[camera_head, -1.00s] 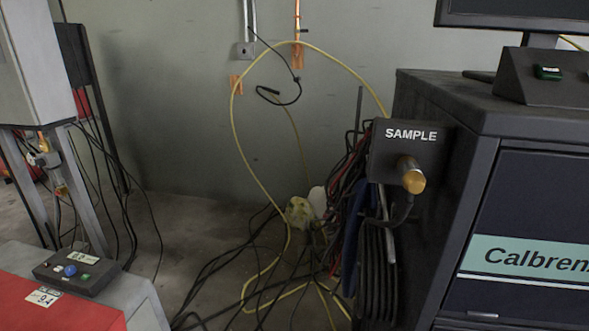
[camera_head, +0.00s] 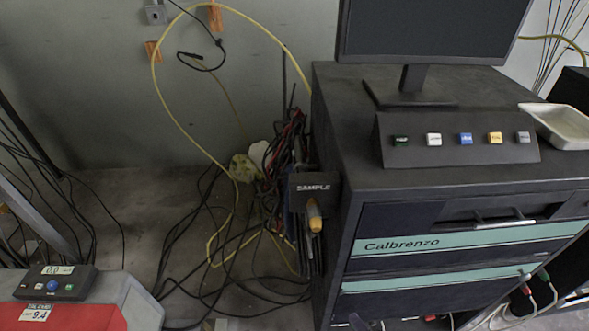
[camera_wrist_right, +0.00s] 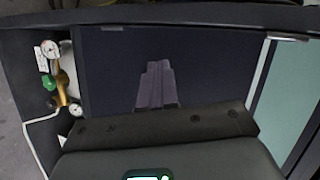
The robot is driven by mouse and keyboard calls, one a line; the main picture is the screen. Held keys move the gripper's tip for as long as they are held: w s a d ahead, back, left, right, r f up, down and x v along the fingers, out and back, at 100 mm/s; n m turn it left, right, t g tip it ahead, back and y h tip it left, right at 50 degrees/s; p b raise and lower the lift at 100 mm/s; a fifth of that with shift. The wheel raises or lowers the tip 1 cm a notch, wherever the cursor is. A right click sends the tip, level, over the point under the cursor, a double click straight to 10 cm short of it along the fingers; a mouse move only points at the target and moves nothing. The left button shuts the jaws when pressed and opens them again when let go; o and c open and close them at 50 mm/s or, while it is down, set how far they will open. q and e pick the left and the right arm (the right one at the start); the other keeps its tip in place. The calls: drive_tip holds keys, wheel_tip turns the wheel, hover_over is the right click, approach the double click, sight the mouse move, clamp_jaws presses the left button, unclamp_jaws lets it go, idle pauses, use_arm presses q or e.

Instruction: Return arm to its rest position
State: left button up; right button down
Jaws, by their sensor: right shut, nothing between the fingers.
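My right gripper (camera_wrist_right: 158,70) shows in the right wrist view with its two grey fingers together and nothing between them. It is in front of a dark panel, and I cannot tell how far from it. In the head view only a small grey piece at the bottom edge, below the cabinet, may belong to it. My left gripper is in neither view.
The dark Calbrenzo cabinet (camera_head: 420,215) carries a monitor (camera_head: 428,30), a button console (camera_head: 456,140) and a white tray (camera_head: 562,127). A SAMPLE fitting (camera_head: 314,190) sticks out at its left. Cables lie on the floor. Gauges (camera_wrist_right: 50,50) sit left in the wrist view.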

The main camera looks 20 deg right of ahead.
drive_tip(key=s+a+r+n+g+p, duration=0.15)
drive_tip(key=a+r+n, duration=0.25)
drive_tip(key=r, duration=0.5)
drive_tip(key=s+a+r+n+g+p, duration=0.1)
drive_tip(key=a+r+n+g+p, duration=0.25)
drive_tip(key=r, duration=0.55)
drive_tip(key=s+r+n+g, duration=0.3)
drive_tip(key=s+n+g, duration=0.3)
drive_tip(key=s+n, duration=0.45)
use_arm(q)
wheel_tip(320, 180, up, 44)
drive_tip(key=p, duration=3.7)
use_arm(e)
wheel_tip(320, 180, up, 37)
use_arm(q)
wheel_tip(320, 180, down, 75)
drive_tip(key=b, duration=7.5)
use_arm(e)
wheel_tip(320, 180, down, 75)
drive_tip(key=shift+w+r+h, duration=0.2)
drive_tip(key=shift+w+h, duration=0.1)
drive_tip(key=shift+w, duration=0.15)
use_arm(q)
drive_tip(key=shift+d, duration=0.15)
use_arm(e)
drive_tip(key=shift+d, duration=0.1)
